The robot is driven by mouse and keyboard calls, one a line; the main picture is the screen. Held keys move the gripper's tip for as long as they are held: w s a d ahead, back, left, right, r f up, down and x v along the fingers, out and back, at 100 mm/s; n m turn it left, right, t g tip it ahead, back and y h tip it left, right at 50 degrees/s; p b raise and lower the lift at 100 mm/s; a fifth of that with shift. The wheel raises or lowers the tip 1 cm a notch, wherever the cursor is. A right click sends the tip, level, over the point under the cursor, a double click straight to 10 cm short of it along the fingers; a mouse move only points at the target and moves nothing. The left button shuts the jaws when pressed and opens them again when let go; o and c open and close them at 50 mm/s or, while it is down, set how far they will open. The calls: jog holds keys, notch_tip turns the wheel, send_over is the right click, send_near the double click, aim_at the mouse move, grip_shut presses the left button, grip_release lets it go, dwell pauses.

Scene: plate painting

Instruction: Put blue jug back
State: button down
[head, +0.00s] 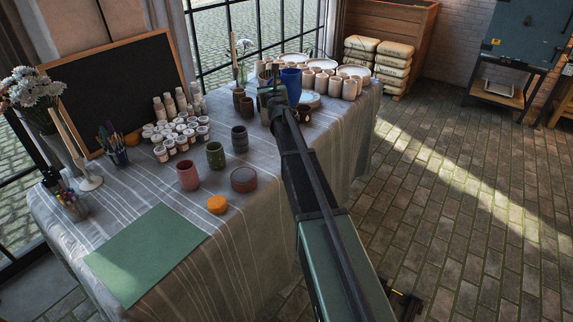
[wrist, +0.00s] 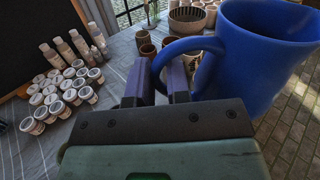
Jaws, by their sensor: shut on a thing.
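The blue jug (head: 291,84) is at the far end of the table in the head view, partly behind my arm. In the wrist view the blue jug (wrist: 262,58) fills the upper right, upright, with its handle toward the left. My gripper (wrist: 163,82) is shut on the jug's handle, with the handle loop between its two fingers. In the head view my gripper (head: 270,95) is small and reaches the jug's left side. I cannot tell whether the jug's base touches the table, as it is hidden.
The cloth-covered table (head: 200,265) holds white paint pots (head: 182,132), brown cups (head: 240,139) and a green mat (head: 146,253). Pale cups (head: 322,83) and stacked plates (head: 354,71) stand around the jug. A blackboard (head: 115,92) stands at the back left.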

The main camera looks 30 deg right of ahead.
jog(key=a+f+y+b, duration=0.1)
jog(key=f+b, duration=0.6)
jog(key=s+a+f+n+y+b, duration=0.1)
jog(key=f+b, duration=0.6)
jog(key=f, duration=0.1)
jog(key=a+f+n+y+b, duration=0.1)
jog(key=f+b, duration=0.6)
jog(key=f, duration=0.1)
jog(key=shift+s+a+t+b, duration=0.3)
jog(key=shift+s+b, duration=0.05)
jog(key=shift+r, duration=0.15)
jog(key=c, duration=1.5)
grip_release()
jog(key=shift+f, duration=0.2)
jog(key=shift+c, duration=0.2)
jog(key=o, duration=0.4)
jog(key=shift+r, duration=0.1)
jog(key=shift+o, duration=0.2)
